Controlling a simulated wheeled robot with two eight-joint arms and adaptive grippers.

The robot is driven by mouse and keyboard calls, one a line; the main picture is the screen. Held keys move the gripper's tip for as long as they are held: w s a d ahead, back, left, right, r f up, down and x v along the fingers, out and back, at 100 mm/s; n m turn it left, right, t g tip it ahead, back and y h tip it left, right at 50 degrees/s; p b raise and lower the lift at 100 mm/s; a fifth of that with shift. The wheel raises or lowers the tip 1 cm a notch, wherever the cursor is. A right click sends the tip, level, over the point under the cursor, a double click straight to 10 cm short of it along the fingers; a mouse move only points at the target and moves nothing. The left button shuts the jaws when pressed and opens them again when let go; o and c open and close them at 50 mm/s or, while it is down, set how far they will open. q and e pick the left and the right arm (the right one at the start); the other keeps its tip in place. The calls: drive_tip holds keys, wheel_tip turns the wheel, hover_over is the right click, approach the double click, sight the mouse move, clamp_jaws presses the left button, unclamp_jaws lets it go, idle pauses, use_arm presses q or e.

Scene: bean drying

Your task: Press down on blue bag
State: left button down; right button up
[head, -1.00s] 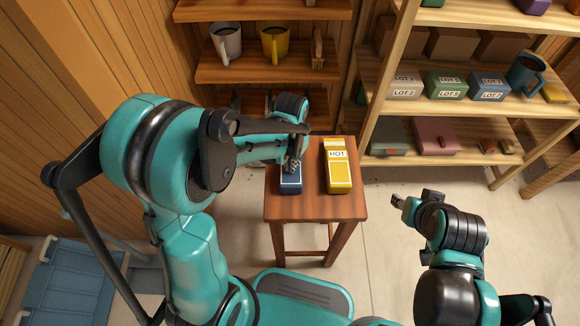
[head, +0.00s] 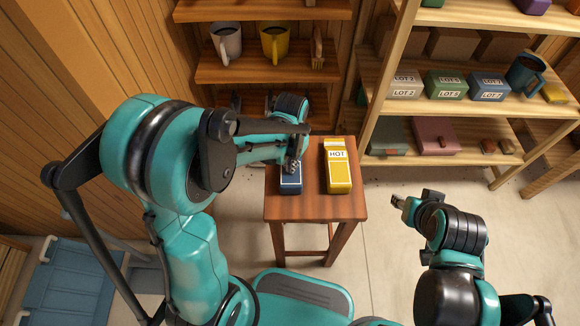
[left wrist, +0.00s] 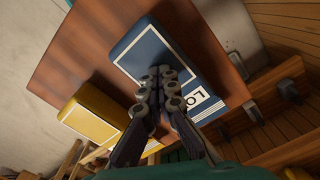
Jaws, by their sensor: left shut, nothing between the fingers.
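The blue bag (head: 291,183) lies on the left part of a small wooden table, with white lines on it. My left arm covers much of it in the head view. In the left wrist view the blue bag (left wrist: 146,48) shows a white label, partly hidden by the fingers. My left gripper (head: 293,166) is shut and empty, with its fingertips over the bag. In the left wrist view the fingertips (left wrist: 158,76) overlap the bag; I cannot tell whether they touch it. My right gripper (head: 398,201) is away to the right of the table; its jaw state is unclear.
A yellow bag marked HOT (head: 338,175) lies beside the blue bag on the wooden table (head: 315,208). Shelves with mugs stand behind, and a rack (head: 376,115) with labelled boxes stands at the right. The floor right of the table is clear.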

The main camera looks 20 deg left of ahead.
use_arm(q)
drive_tip(key=shift+r+p, duration=2.65)
drive_tip(key=shift+r, duration=0.85)
drive_tip(key=s+a+r+n+t, duration=0.1)
drive_tip(key=s+a+r+t, duration=0.1)
drive_tip(key=s+r, duration=0.3)
drive_tip(key=s+a+r+n+t, duration=0.1)
drive_tip(key=s+a+r+t, duration=0.1)
drive_tip(key=s+r+t, duration=0.3)
drive_tip(key=shift+s+a+r+n+b, duration=0.25)
drive_tip(key=shift+r+n+b, duration=0.15)
drive_tip(key=shift+r, duration=0.2)
